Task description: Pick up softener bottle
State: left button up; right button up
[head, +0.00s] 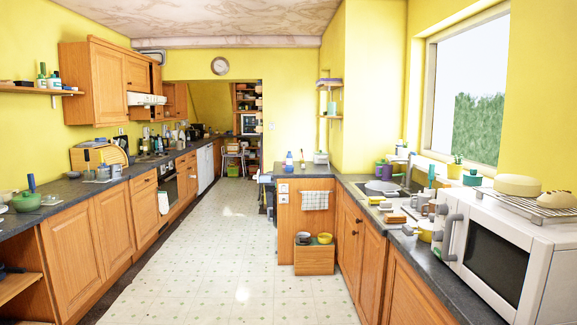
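A small blue-and-white bottle (289,161) stands upright on the end of the right-hand counter, in the middle distance. More small bottles (56,80) stand on the wall shelf at the upper left. No label can be read at this size, so I cannot tell which of these is the softener bottle. Neither of my grippers is in view.
The vinyl floor (215,255) is clear down the middle. Left cabinets (75,255) and right cabinets (347,235) line it. A low wooden box (314,262) with two pots juts out below a hanging towel (315,200). A white microwave (495,265) is at near right.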

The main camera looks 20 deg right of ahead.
aim_at(290, 167)
jog(key=i+u, duration=0.2)
jog(key=i, duration=1.15)
jog(key=i+j+z, duration=0.1)
jog(key=i, duration=0.6)
jog(key=i+j, duration=0.15)
jog(key=i, duration=0.5)
jog(key=i+l+z, duration=0.15)
jog(key=i+z, duration=0.3)
jog(key=i, duration=0.4)
jog(key=i+j+z, duration=0.15)
jog(key=i+z, duration=0.3)
jog(key=i, duration=0.4)
jog(key=i+l+u, duration=0.25)
jog(key=i+l, duration=1.05)
jog(key=l+z, duration=0.1)
jog(key=l, duration=0.65)
jog(key=i+l+z, duration=0.1)
jog(key=l, duration=0.6)
